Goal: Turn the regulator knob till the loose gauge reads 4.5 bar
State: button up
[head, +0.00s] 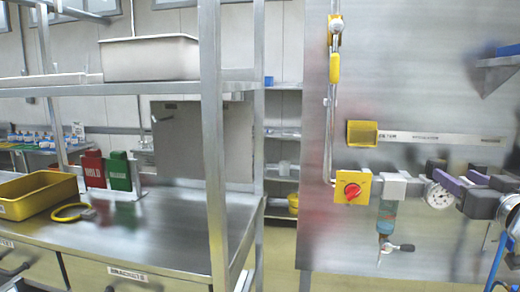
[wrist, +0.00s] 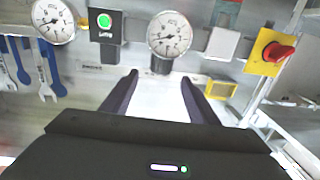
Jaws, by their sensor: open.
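The regulator knob (wrist: 161,66) is a dark block next to a round white gauge (wrist: 168,33) in the wrist view. In the head view the knob (head: 437,166) is above that gauge (head: 438,195). A second white gauge (wrist: 53,20) is at the upper left of the wrist view; which one is the loose gauge is not clear. The needles are too small to read surely. My gripper (wrist: 160,80) is open, its two dark purple fingers pointing at the knob with a gap between them. In the head view my gripper (head: 455,177) partly covers the panel's right side.
A red rotary switch on a yellow plate (head: 352,188) and a teal filter bowl (head: 387,215) are left of the gauge. A box with a green light (wrist: 104,20) stands between the gauges. Blue-handled wrenches (wrist: 50,68) hang nearby. A yellow holder (head: 362,133) is on the panel.

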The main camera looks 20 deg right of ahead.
aim_at(429, 160)
jog(key=shift+w, duration=0.15)
jog(key=x, duration=1.3)
jog(key=shift+w+d, duration=0.15)
jog(key=shift+w, duration=0.15)
jog(key=c, duration=1)
jog(key=shift+c, duration=0.2)
jog(key=shift+w+n+t+y, duration=0.1)
jog(key=shift+n+t+y, duration=0.2)
jog(key=shift+n+y, duration=0.3)
jog(key=shift+a+y, duration=0.25)
jog(key=shift+y, duration=0.15)
jog(key=o, duration=1)
jog(key=shift+o, duration=0.2)
